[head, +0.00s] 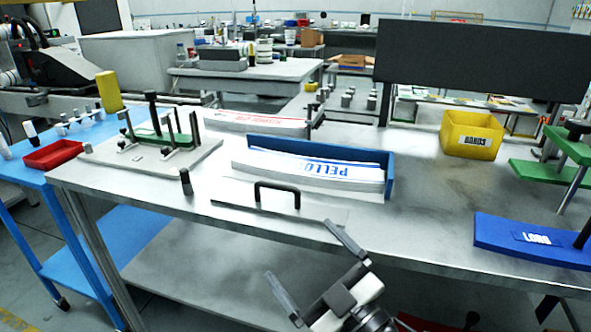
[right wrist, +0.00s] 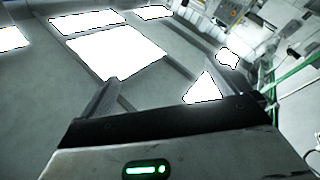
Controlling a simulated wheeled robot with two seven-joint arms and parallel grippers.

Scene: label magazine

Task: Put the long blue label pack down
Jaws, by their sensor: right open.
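My left gripper is not in view.
A plate with a black handle (head: 277,186) lies in front of the pack. A red-printed pack (head: 258,121) lies behind it. A fixture with black posts (head: 155,140) stands left. At right are a yellow bin (head: 471,134), a blue labelled block (head: 533,238) and a black panel (head: 480,62).

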